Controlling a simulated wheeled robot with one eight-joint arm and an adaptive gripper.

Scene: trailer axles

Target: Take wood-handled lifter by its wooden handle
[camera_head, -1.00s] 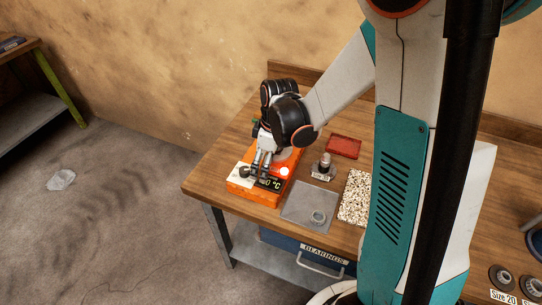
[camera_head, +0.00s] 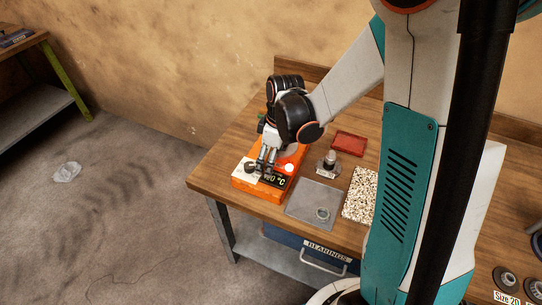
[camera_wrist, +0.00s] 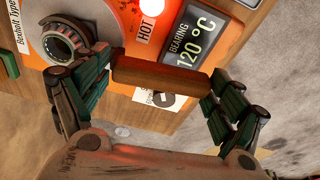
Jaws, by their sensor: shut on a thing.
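The wood-handled lifter shows in the wrist view as a short brown wooden handle (camera_wrist: 162,76) lying crosswise between my fingertips. My gripper (camera_wrist: 163,74) is shut on this handle, one finger at each end. In the head view my gripper (camera_head: 266,168) points down over the orange heater (camera_head: 258,192) at the left end of the bench. The handle is too small and covered to make out there. The rest of the lifter is hidden, so I cannot tell whether it touches the heater.
The heater's display (camera_wrist: 191,42) reads BEARING 120 °C beside a lit HOT lamp (camera_wrist: 151,5).

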